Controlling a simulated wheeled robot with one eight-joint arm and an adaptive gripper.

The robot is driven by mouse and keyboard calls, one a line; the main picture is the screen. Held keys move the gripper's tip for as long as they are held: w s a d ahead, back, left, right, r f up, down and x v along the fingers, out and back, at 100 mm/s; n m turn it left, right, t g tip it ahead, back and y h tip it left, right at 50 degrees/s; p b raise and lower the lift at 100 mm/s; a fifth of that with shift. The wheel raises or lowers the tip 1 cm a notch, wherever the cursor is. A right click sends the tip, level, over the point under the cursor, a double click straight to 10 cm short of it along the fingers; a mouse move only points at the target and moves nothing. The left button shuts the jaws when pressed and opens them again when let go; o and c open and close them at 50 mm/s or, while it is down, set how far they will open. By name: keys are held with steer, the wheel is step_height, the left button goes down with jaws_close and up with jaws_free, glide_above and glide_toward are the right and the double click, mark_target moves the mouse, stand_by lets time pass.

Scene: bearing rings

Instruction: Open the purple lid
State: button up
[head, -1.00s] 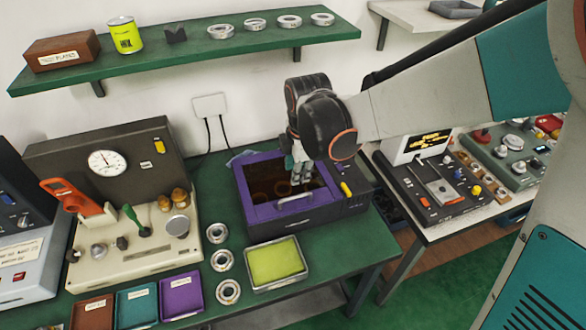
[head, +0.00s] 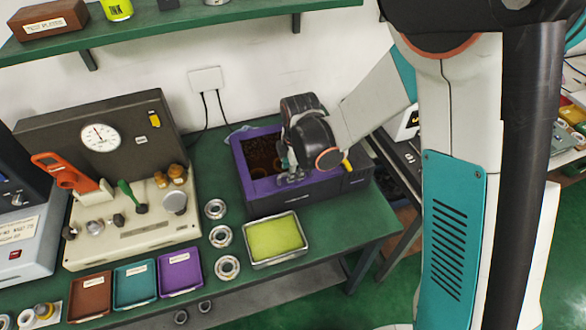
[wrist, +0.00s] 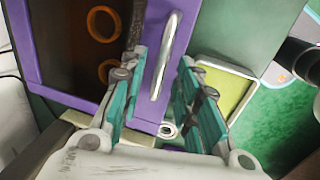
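The purple lid (head: 241,163) lies flat and looks shut on a dark box (head: 300,203). Its dark see-through panel shows orange-brown rings beneath, and the lid (wrist: 65,88) also shows in the wrist view. A silver bar handle (wrist: 166,57) is on the lid's front edge. My gripper (head: 290,180) is low over the front of the lid, pointing down. In the wrist view my gripper (wrist: 161,62) is open, with the handle visible between its teal fingers. I cannot tell whether either finger touches the handle; in the head view my gripper mostly hides it.
A metal tray with a yellow-green pad (head: 274,240) stands just in front of the box. Several bearing rings (head: 221,236) lie left of it. A beige gauge console (head: 130,225) is at left. A shelf (head: 180,32) runs above. Small brown, teal and purple (head: 180,272) trays line the front.

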steer(key=shift+f, duration=0.1)
jaws_close()
